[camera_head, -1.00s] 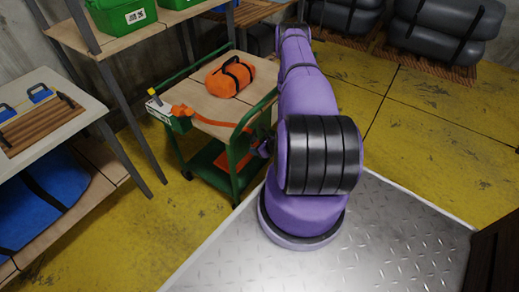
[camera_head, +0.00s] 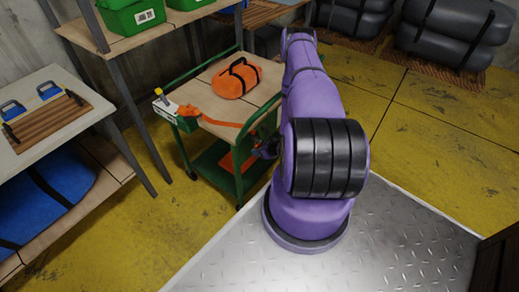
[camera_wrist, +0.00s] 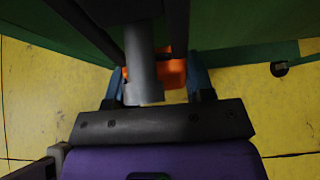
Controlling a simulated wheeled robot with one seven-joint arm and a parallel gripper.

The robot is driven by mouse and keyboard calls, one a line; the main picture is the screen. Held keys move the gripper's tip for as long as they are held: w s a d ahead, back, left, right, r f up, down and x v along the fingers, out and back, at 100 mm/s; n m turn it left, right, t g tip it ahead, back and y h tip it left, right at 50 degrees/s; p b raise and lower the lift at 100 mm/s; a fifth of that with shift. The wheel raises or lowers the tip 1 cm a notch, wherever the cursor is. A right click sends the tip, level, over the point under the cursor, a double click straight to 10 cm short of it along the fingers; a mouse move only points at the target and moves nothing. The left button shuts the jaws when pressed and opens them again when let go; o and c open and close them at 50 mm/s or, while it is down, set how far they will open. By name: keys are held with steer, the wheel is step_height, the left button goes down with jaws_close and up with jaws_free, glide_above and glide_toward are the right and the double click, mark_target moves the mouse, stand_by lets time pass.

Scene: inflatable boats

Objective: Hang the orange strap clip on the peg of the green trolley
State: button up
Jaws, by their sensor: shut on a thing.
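The green trolley (camera_head: 208,158) stands left of my arm. From the left end of its wooden top, an orange strap (camera_head: 222,122) runs right toward my gripper (camera_head: 266,148). The gripper is by the trolley's near right end, partly hidden by my arm. In the wrist view my gripper (camera_wrist: 157,85) is shut on the orange strap clip (camera_wrist: 174,72), which shows between the two blue-grey fingers. A grey cylinder (camera_wrist: 143,75) crosses in front of the clip and hides part of it. I cannot tell whether this is the peg or whether the clip touches it.
An orange bag (camera_head: 236,78) with black straps lies on the trolley top. A small white and green box (camera_head: 178,115) is at its left corner. A shelf with green crates (camera_head: 130,14) stands behind, a table (camera_head: 75,80) at left. Yellow floor (camera_head: 430,140) is open at right.

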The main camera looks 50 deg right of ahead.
steer(key=o, duration=1)
steer(key=shift+o, duration=0.2)
steer(key=v, duration=1)
steer(key=shift+s+r, duration=0.25)
steer(key=shift+s, duration=0.1)
